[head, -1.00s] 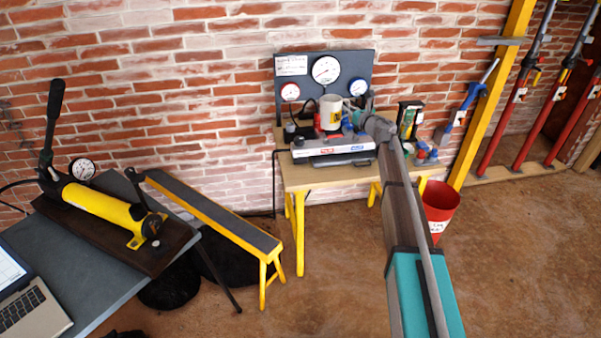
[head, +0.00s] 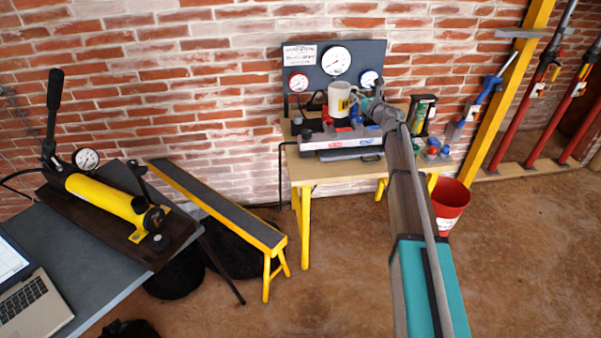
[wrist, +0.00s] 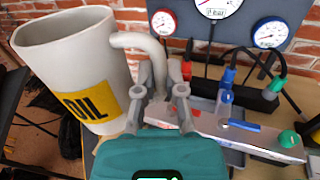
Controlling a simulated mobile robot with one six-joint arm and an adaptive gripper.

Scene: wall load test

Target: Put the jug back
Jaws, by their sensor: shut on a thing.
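The jug is a white vessel with a yellow "OIL" label, seen large at the left of the wrist view (wrist: 75,65). In the head view the jug (head: 339,97) is above the wooden bench, in front of the gauge panel. My gripper (wrist: 165,85) is shut on the jug's handle, at the jug's right side. In the head view my gripper (head: 366,104) reaches the jug from the right. The jug is tilted slightly in the wrist view. Its underside is hidden there, and I cannot tell if it touches anything below.
The gauge panel (head: 330,62) stands at the back of the bench (head: 325,172). A grey manifold (head: 345,140) with red and blue fittings lies below the jug. A green-and-black box (head: 420,115) stands right of my gripper. A red bucket (head: 450,203) is at the bench's right.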

